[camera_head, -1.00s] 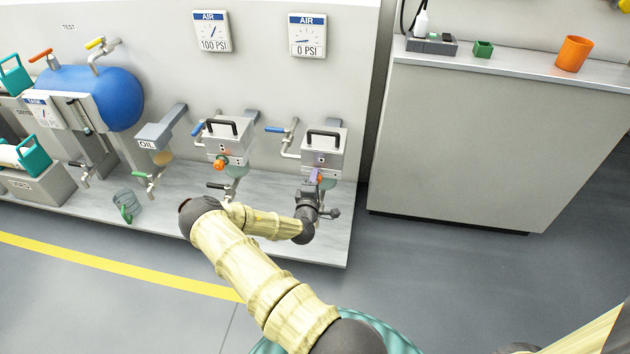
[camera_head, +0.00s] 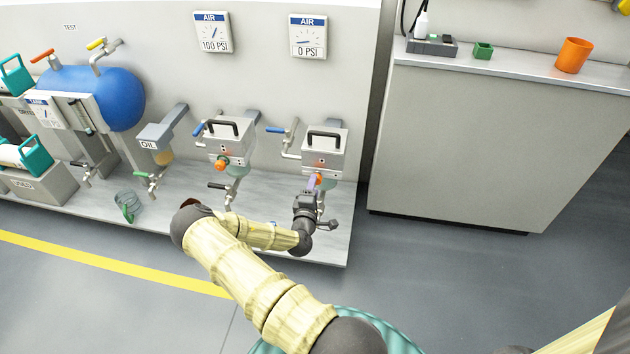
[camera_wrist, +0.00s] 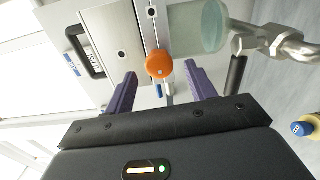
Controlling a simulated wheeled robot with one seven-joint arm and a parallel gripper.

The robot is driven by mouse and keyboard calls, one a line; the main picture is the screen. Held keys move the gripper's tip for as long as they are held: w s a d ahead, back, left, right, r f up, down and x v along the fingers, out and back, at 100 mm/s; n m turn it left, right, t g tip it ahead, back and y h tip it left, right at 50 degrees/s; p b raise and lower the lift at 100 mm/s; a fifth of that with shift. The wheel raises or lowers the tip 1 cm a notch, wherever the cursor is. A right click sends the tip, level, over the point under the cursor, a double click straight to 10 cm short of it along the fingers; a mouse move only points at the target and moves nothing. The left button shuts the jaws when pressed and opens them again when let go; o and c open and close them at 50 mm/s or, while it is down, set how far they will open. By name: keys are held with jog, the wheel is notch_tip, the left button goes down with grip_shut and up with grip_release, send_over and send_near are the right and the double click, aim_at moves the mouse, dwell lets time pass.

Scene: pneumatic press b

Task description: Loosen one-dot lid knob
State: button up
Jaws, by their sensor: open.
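The right press box (camera_head: 325,143) is a grey metal unit with a black handle and an orange lid knob (camera_head: 318,179) low on its front. In the wrist view the same orange knob (camera_wrist: 159,65) lies between the lines of my two purple fingers, near their tips. My gripper (camera_wrist: 160,70) is open and empty. In the head view my gripper (camera_head: 313,184) is just in front of this knob and partly covers it. The left press box (camera_head: 231,130) carries another orange knob (camera_head: 222,163).
A clear cylinder (camera_wrist: 198,27) and metal pipe fitting (camera_wrist: 285,45) are close to the right finger. A blue-handled valve (camera_head: 285,130) is left of the right box. A grey cabinet (camera_head: 480,150) stands to the right, with open floor in front.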

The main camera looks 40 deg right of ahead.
jog(key=p+v, duration=0.2)
jog(key=v, duration=1.1)
jog(key=shift+s+p, duration=0.15)
jog(key=shift+p, duration=0.15)
jog(key=shift+a, duration=0.1)
